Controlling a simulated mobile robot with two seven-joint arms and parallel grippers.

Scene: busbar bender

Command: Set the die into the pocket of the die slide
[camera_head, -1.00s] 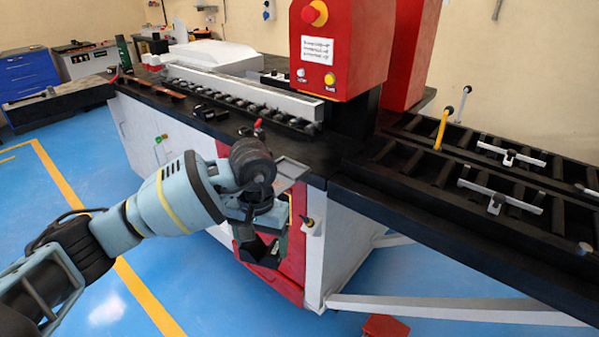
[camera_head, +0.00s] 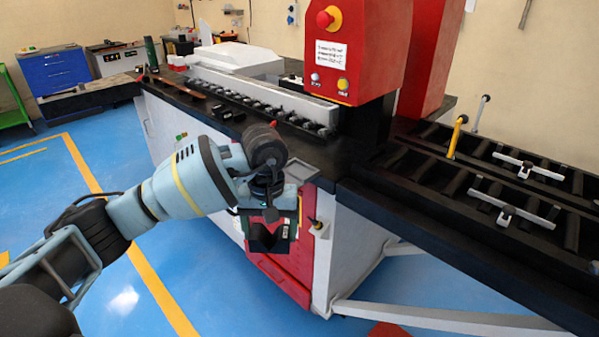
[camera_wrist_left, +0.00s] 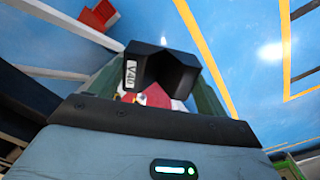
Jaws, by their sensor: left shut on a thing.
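The die is a black block with a V-shaped notch (camera_head: 268,241). In the left wrist view the die (camera_wrist_left: 166,78) carries a white label reading V40. My left gripper (camera_head: 272,222) is shut on the die and holds it in the air in front of the machine's red front panel. Its fingers are partly hidden by the die and wrist. A grey rectangular frame with a recessed middle (camera_head: 302,173), which looks like the die slide's pocket, lies at the table's front edge, above and right of the die in the picture. My right gripper is not in view.
The machine's black table (camera_head: 335,157) stands behind the gripper, with a red press head (camera_head: 352,60) above it. A black roller bed (camera_head: 500,195) extends right. A small white box with a lever (camera_head: 318,229) juts from the front. Blue floor is clear at left.

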